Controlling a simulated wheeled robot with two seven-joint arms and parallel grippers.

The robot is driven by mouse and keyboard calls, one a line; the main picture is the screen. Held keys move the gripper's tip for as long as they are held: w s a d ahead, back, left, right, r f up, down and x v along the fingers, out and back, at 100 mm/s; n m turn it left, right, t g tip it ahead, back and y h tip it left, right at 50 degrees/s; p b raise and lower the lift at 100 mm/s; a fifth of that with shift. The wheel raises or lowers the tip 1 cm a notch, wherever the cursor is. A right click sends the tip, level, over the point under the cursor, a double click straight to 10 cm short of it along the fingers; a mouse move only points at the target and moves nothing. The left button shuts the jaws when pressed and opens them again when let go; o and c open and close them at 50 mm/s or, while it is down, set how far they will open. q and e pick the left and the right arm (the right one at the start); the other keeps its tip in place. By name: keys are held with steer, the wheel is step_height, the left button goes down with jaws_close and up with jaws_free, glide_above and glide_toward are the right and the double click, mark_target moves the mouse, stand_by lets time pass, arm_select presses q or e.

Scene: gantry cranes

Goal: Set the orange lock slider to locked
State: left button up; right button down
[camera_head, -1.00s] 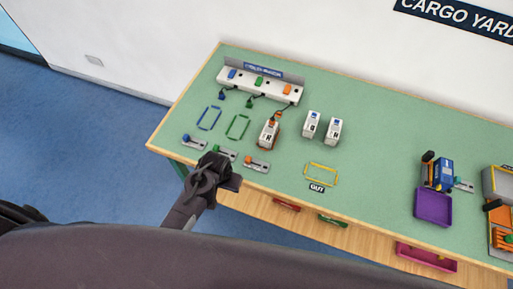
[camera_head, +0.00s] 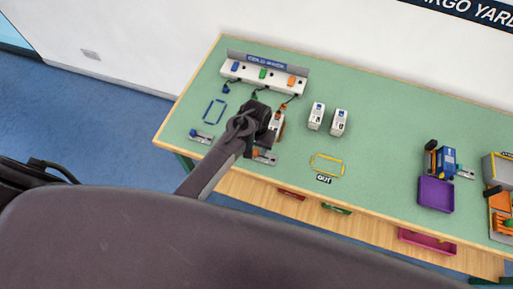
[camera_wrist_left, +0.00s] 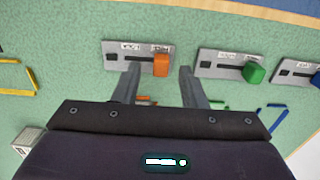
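The orange lock slider (camera_wrist_left: 161,64) stands on a grey plate (camera_wrist_left: 115,56) with two small labels, too small to read, near the table's front edge. In the left wrist view its knob is at the right end of the slot. In the head view the orange slider (camera_head: 256,153) shows just beyond my left gripper's arm. My left gripper (camera_wrist_left: 159,71) is open and empty, with its fingertips on either side of the knob in the wrist view. I cannot tell how high they are above it. In the head view my left gripper (camera_head: 262,116) is over the table. My right gripper is not in view.
A green slider (camera_wrist_left: 255,72) and a blue slider (camera_wrist_left: 316,80) are beside it. A white container with orange parts (camera_head: 279,125) stands close to my left gripper. Two white containers (camera_head: 316,116) (camera_head: 338,122) and a yellow outline (camera_head: 343,167) are to the right.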

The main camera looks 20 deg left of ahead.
arm_select(q)
steer(key=shift+a+f, duration=0.1)
steer(key=shift+f, duration=0.9)
steer(key=shift+c, duration=0.2)
jaws_close()
